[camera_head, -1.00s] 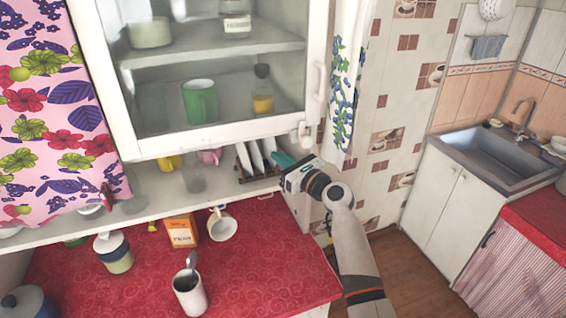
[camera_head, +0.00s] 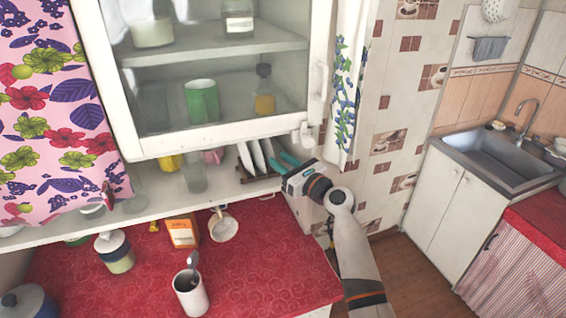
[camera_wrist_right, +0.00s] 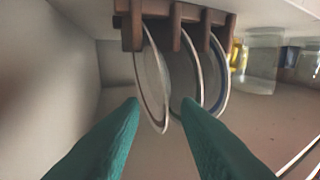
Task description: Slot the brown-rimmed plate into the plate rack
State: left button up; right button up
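The brown-rimmed plate (camera_wrist_right: 152,75) stands on edge in the plate rack (camera_wrist_right: 176,14), at the end of the row in the right wrist view. In the head view it appears as the rightmost plate (camera_head: 270,152) in the rack (camera_head: 262,181), on the shelf under the cabinet. My right gripper (camera_wrist_right: 160,101) has its teal fingers spread on either side of the plate's near edge, with gaps visible. In the head view the right gripper (camera_head: 289,160) is just right of the rack. My left gripper is not in view.
Two other plates stand in the rack, one with a blue rim (camera_wrist_right: 222,85). A glass (camera_head: 194,176) and a pink cup (camera_head: 212,156) stand left of the rack. The cabinet (camera_head: 225,133) hangs close above. The shelf's side wall (camera_wrist_right: 50,70) is near.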

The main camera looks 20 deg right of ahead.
jog(key=shift+s+f, duration=0.1)
jog(key=r+b+v, duration=0.1)
jog(key=b+v, duration=0.1)
jog(key=v, duration=0.9)
jog(key=shift+s+d+f+b, duration=0.15)
jog(key=shift+s+f+b, duration=0.25)
jog(key=shift+f, duration=0.1)
